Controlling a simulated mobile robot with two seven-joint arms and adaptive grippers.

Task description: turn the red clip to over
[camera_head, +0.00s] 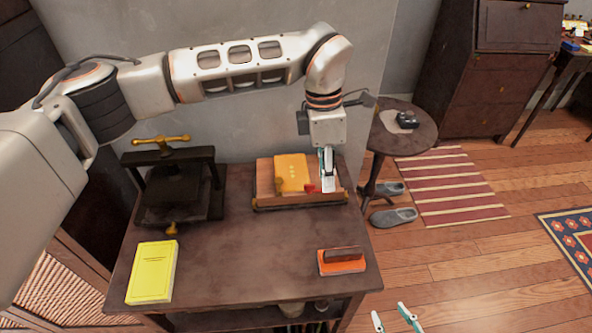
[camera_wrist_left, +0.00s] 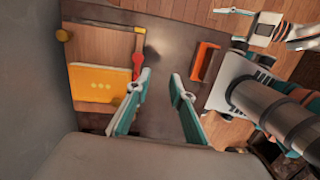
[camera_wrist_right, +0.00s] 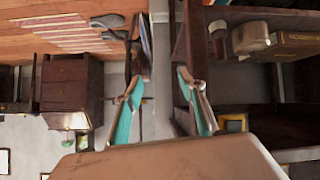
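The small red clip (camera_head: 310,188) is at the right part of a shallow wooden tray (camera_head: 300,203), beside a yellow-orange booklet (camera_head: 291,172). In the left wrist view the red clip (camera_wrist_left: 137,62) lies just beyond the tip of the left-hand finger; I cannot tell whether they touch. My left gripper (camera_head: 328,184) points down over the tray's right end. Its fingers (camera_wrist_left: 161,75) are spread with nothing between them. My right gripper (camera_head: 394,318) is low at the bottom edge, off the table's front right corner. Its fingers (camera_wrist_right: 160,75) are apart and empty.
A dark press with a brass handle (camera_head: 162,141) stands at the table's left. A yellow book (camera_head: 153,272) and an orange block with a dark top (camera_head: 342,261) lie near the front. The table's middle is clear. A round side table (camera_head: 423,137) stands behind right.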

